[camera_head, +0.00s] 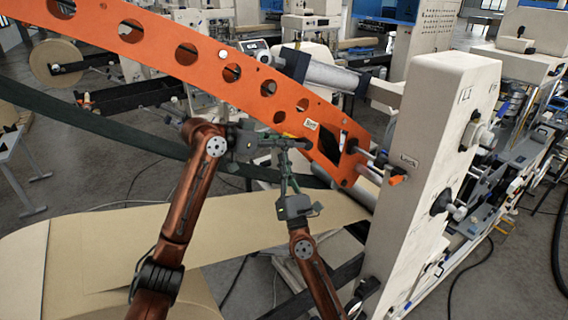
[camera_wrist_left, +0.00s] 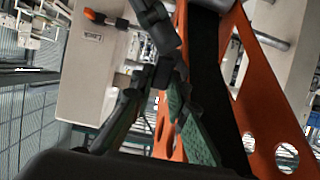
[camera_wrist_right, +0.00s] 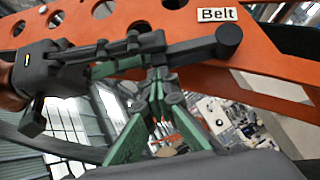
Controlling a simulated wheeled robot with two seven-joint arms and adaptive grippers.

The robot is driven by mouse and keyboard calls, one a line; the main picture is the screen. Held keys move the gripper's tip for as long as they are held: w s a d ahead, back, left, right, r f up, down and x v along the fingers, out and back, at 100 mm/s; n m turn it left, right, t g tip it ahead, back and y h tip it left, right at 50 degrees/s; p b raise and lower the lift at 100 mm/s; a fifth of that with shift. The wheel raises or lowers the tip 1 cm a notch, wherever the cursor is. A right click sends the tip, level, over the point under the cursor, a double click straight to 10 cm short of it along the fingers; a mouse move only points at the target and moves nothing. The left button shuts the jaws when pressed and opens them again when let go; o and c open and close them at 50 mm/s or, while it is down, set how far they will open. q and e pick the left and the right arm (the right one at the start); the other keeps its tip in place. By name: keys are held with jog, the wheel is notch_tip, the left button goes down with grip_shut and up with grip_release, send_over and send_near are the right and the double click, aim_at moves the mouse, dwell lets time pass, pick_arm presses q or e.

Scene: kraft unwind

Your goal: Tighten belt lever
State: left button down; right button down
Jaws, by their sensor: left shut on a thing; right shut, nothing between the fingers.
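The belt lever is a dark grey bar with a round pivot (camera_wrist_right: 229,38) just below the white "Belt" label (camera_wrist_right: 216,15) on the orange perforated frame (camera_head: 240,78). The label also shows in the head view (camera_head: 311,124). My left gripper (camera_head: 282,142) reaches in from the left and is shut on the lever; the bar shows beyond its fingertips in the left wrist view (camera_wrist_left: 153,22). My right gripper (camera_head: 284,152) comes up from below, shut and empty, with its fingertips close under the lever and left fingers. The exact contact there is hard to tell.
A cream machine column (camera_head: 428,150) with an orange-tipped handle (camera_head: 398,180) stands close on the right. A brown paper web (camera_head: 220,235) runs below my arms. A dark band (camera_head: 95,128) crosses behind my left arm. Other machines fill the background.

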pick_arm(q)
jog(key=shift+f, duration=0.15)
pick_arm(e)
jog(key=shift+d+r, duration=0.2)
jog(key=shift+r, duration=0.55)
pick_arm(q)
jog(key=c, duration=2.3)
grip_release()
jog(key=o, duration=0.4)
jog(key=shift+a, duration=0.15)
pick_arm(e)
jog(key=shift+a+f, duration=0.1)
jog(key=shift+f, duration=0.05)
pick_arm(q)
jog(key=shift+r, duration=0.2)
pick_arm(e)
jog(key=shift+f, duration=0.1)
